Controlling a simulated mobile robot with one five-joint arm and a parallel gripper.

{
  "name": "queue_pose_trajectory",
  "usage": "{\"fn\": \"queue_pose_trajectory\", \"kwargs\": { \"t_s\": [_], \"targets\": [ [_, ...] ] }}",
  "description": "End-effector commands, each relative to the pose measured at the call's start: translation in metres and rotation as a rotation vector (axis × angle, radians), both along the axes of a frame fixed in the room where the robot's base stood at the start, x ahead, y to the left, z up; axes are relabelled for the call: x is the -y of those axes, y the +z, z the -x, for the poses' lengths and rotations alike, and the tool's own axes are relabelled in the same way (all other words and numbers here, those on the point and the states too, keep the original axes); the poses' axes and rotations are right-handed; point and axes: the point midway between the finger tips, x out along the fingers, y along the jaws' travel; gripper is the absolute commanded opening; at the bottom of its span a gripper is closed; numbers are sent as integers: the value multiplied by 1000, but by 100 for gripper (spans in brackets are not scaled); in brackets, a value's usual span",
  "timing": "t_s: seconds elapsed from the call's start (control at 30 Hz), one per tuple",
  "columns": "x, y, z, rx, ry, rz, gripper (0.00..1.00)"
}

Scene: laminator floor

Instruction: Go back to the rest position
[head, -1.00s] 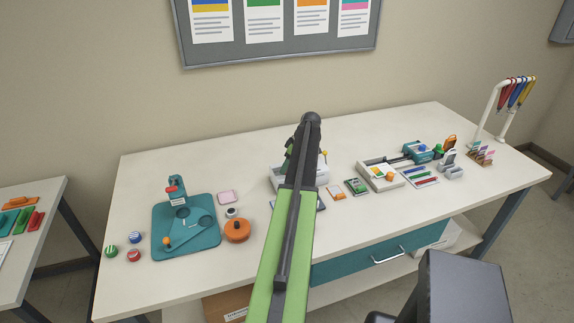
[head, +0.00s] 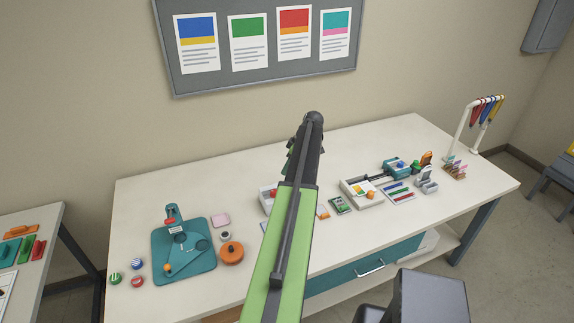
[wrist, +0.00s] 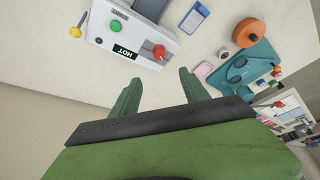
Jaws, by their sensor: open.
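My arm stretches forward over the white workbench (head: 340,150), with the black wrist end near the wall side. My gripper (wrist: 160,85) is open, its two green fingers apart with nothing between them in the wrist view. In the head view the arm hides the fingers' tips. A white machine with a HOT label (wrist: 125,30), a red knob, a green button and a yellow knob is beyond the fingers in the wrist view. In the head view this white machine (head: 267,196) is mostly hidden behind my arm.
A teal plate with a press (head: 185,262) and an orange round pot (head: 231,253) stand on the left of the bench. A side table (head: 22,275) is at far left. A pinboard (head: 260,80) hangs behind.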

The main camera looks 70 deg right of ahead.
Motion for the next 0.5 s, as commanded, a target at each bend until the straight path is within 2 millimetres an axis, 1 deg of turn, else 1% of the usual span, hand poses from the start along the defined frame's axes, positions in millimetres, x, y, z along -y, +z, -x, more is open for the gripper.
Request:
{"fn": "queue_pose_trajectory", "kwargs": {
  "t_s": [0.27, 0.33, 0.37, 0.43, 0.47, 0.5],
  "targets": [
    [0, -1, 0, 0, 0, 0, 53],
    [-2, -1, -4, -1, 2, -2, 53],
    [-5, -1, -10, -3, 5, -4, 53],
    [-20, -2, -35, -11, 12, -14, 53],
    [-30, -2, -51, -16, 18, -20, 53],
    [-46, -3, -76, -24, 24, -31, 53]
  ]
}}
